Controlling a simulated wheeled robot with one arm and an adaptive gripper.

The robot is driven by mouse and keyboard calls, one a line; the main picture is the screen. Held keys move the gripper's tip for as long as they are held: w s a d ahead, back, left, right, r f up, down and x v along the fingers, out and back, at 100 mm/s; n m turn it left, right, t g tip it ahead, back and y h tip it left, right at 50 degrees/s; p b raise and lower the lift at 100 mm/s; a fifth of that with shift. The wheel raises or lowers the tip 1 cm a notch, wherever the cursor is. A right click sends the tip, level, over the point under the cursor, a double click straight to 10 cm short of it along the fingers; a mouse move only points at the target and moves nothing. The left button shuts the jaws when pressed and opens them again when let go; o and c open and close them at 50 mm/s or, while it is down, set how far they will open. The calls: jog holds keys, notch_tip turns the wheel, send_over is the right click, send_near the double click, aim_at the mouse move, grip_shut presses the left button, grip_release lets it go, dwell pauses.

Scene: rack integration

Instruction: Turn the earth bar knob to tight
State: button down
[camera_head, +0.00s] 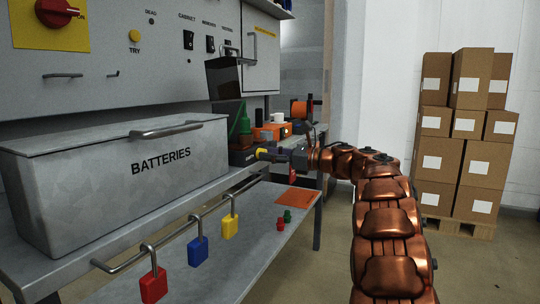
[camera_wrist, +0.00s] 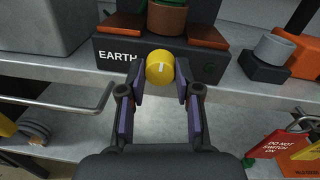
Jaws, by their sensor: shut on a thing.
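The earth bar is a dark block marked EARTH (camera_wrist: 112,56) with copper-coloured plates on top, on a grey shelf in the wrist view. Its round yellow knob (camera_wrist: 160,66) has a white pointer line running roughly up and down in the picture. My gripper (camera_wrist: 161,82) has one finger on each side of the knob and is shut on it. In the head view my copper arm reaches to the bench, where the yellow knob (camera_head: 262,154) shows small at my gripper (camera_head: 276,155). Any tight mark is not readable.
A BATTERIES box (camera_head: 120,170) stands at the left. A rail (camera_head: 190,220) with red, blue and yellow padlocks runs along the bench front. A red DO NOT SWITCH ON tag (camera_wrist: 280,143) is at the lower right. Cardboard boxes (camera_head: 465,130) stand at the far right.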

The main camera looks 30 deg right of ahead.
jog(key=shift+a+f+m+t+h+p, duration=0.15)
jog(key=shift+m+h+p, duration=0.1)
jog(key=shift+m+p, duration=4.8)
jog(key=shift+d+m+t+h+p, duration=0.1)
jog(key=shift+m+t+h+p, duration=0.1)
jog(key=shift+m+p, duration=4.85)
jog(key=shift+a+f+m+t+h+p, duration=0.15)
jog(key=shift+m+h+p, duration=0.1)
jog(key=shift+m+p, duration=4.75)
jog(key=shift+d+m+b, duration=0.1)
jog(key=shift+m+b, duration=0.3)
jog(key=shift+m, duration=0.1)
